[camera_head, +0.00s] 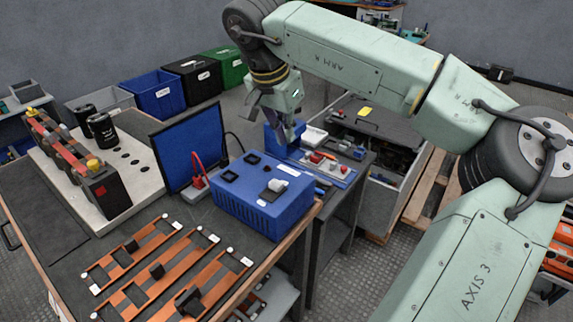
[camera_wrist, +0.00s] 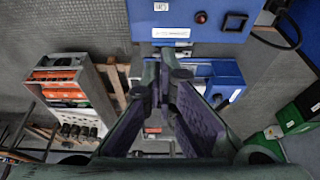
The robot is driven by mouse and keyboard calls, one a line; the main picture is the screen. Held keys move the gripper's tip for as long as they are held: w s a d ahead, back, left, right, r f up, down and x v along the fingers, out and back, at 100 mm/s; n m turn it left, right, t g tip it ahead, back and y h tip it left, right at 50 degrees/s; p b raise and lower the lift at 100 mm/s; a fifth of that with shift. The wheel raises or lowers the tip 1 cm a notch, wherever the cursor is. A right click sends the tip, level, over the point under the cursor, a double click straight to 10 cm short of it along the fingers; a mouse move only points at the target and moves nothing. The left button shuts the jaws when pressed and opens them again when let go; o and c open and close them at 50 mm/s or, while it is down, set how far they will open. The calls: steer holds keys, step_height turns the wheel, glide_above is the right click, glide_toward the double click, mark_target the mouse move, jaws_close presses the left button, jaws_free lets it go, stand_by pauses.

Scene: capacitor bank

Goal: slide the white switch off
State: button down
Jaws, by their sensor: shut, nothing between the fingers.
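A blue box (camera_head: 255,210) stands near the right edge of the bench. On its top, the white switch (camera_head: 277,185) sits on a dark plate near the box's right side. My gripper (camera_head: 287,133) is shut and empty, up behind the box in the head view and apart from the switch. In the wrist view, the fingers of my gripper (camera_wrist: 166,62) point toward a blue housing (camera_wrist: 185,20) at the top edge. A small white part (camera_wrist: 161,7) shows on that housing; I cannot tell whether it is the switch.
Copper bars (camera_head: 165,260) lie at the bench front. A pale block with black cylinders (camera_head: 102,128) stands at left. An upright blue panel (camera_head: 190,145) and red lead (camera_head: 198,170) stand beside the box. A side table with small parts (camera_head: 325,165) is behind it. Bins line the wall.

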mark_target(276, 186)
steer(key=shift+d+r, duration=0.1)
steer(key=shift+d, duration=0.15)
steer(key=p+x, duration=0.1)
steer(key=x, duration=0.9)
steer(key=shift+a+p, duration=0.1)
steer(key=shift+p, duration=0.25)
steer(key=s+a, duration=0.1)
steer(key=s+a+p, duration=0.1)
steer(key=s, duration=0.1)
steer(key=shift+s+a, duration=0.1)
steer(key=shift+s, duration=0.05)
